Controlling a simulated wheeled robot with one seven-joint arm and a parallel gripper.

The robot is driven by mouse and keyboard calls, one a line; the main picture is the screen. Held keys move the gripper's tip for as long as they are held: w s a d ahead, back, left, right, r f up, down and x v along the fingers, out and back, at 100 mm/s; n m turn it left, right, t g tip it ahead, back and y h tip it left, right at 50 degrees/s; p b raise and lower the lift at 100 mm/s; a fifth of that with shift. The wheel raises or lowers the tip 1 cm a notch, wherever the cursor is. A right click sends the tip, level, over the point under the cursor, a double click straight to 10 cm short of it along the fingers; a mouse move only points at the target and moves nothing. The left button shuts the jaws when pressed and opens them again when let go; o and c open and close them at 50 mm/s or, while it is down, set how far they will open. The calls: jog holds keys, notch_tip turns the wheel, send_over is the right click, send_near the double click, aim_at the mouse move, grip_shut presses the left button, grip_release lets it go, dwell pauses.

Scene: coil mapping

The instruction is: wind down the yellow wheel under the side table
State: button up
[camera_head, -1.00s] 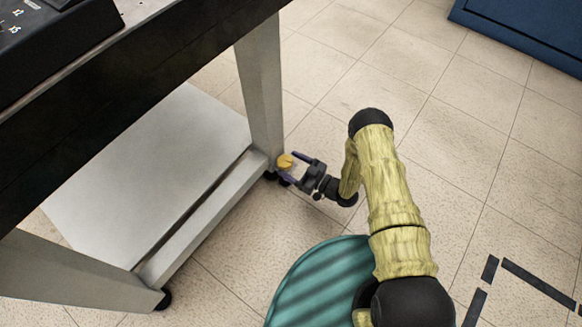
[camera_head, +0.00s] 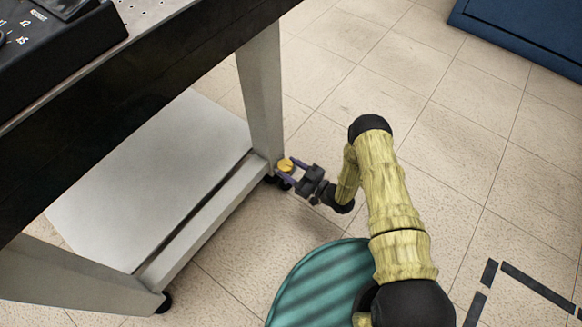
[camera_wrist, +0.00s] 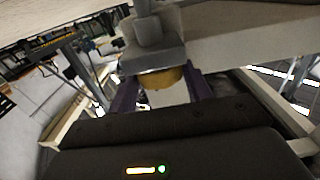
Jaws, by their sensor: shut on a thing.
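The yellow wheel (camera_head: 286,165) is at the foot of the side table's (camera_head: 150,180) far right leg, by a black caster. My gripper (camera_head: 288,172) reaches it from the right, its purple fingers shut on the wheel's two sides. In the wrist view the yellow wheel (camera_wrist: 163,78) sits under a grey metal plate, with a purple finger on either side of it.
The side table has a white lower shelf (camera_head: 150,190) and a black caster (camera_head: 163,302) at its near leg. A blue cabinet (camera_head: 530,30) stands at the top right. Dark floor markings (camera_head: 535,285) lie at lower right. The tiled floor between is clear.

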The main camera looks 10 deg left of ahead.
jog(key=m+t+p, duration=0.1)
jog(key=m+t+h+p, duration=0.1)
jog(key=t+p, duration=0.1)
jog(key=shift+s+a+r+m+h, duration=0.1)
jog(key=shift+s+r+m+h, duration=0.1)
jog(key=shift+s+m+h, duration=0.1)
jog(key=shift+s+a+f+m+t+h+p, duration=0.1)
jog(key=shift+m+t+h+p, duration=0.65)
jog(key=shift+t, duration=0.2)
jog(key=shift+s+a+f+m+t+h+p, duration=0.1)
jog(key=shift+m+t+h+p, duration=0.6)
jog(key=shift+t+h, duration=0.2)
jog(key=o, duration=1)
jog(key=shift+c, duration=0.2)
jog(key=shift+d, duration=0.1)
